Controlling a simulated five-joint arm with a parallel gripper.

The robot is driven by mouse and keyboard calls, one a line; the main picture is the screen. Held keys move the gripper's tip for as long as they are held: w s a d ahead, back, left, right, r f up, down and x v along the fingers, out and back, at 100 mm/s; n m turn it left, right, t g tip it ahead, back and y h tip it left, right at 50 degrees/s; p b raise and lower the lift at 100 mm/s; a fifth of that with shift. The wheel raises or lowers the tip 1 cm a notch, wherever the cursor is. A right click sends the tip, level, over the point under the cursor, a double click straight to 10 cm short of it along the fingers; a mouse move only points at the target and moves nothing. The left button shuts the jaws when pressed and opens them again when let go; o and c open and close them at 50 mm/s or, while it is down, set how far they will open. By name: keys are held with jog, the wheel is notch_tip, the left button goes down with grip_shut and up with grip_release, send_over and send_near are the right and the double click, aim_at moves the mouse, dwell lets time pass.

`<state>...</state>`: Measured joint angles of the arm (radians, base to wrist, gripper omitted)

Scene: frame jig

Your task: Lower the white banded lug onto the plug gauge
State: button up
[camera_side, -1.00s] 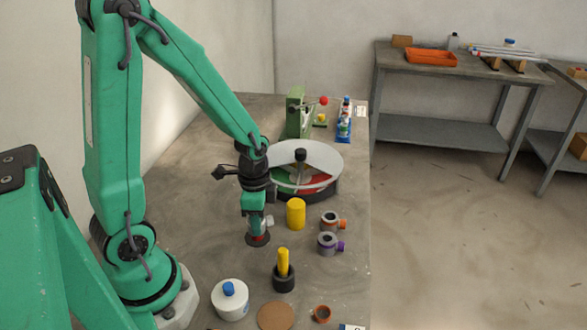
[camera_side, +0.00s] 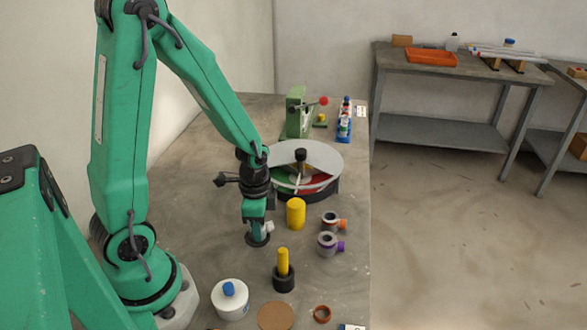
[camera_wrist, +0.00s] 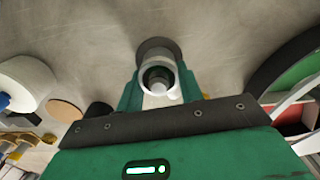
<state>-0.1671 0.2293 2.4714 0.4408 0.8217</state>
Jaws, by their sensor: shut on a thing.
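My gripper (camera_side: 257,226) is shut on the white lug (camera_side: 268,227), low over the dark round base of the plug gauge (camera_side: 258,241). In the wrist view the white lug (camera_wrist: 143,74) is a ring between the two green fingers, its bore facing the camera. A pale rounded tip shows inside the bore, so the ring appears to be around the gauge's pin. The plug gauge's dark disc (camera_wrist: 157,45) shows beyond the ring. The pin's side is hidden by my fingers and the lug. I cannot tell whether the lug touches the base. Its band is not clear.
A yellow cylinder (camera_side: 296,214) stands close to the right. Grey lugs with orange (camera_side: 331,222) and purple (camera_side: 328,244) ends lie beyond it. A yellow pin in a black base (camera_side: 283,275) and a white pot (camera_side: 230,300) are nearer. A divided turntable (camera_side: 325,160) stands behind.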

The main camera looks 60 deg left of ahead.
jog(key=o, duration=1.2)
jog(key=shift+o, duration=0.2)
jog(key=shift+r, duration=4.5)
jog(key=shift+d+r+n+t, duration=0.25)
jog(key=shift+r+n+t, duration=0.05)
jog(key=shift+r, duration=0.5)
jog(key=s+d+r+n+t, duration=0.2)
jog(key=r+n, duration=0.1)
jog(key=r, duration=0.3)
jog(key=s+d+r+n+t, duration=0.2)
jog(key=s+r+n+t, duration=0.1)
jog(key=r, duration=0.3)
jog(key=shift+r+n, duration=0.25)
jog(key=shift+n, duration=0.15)
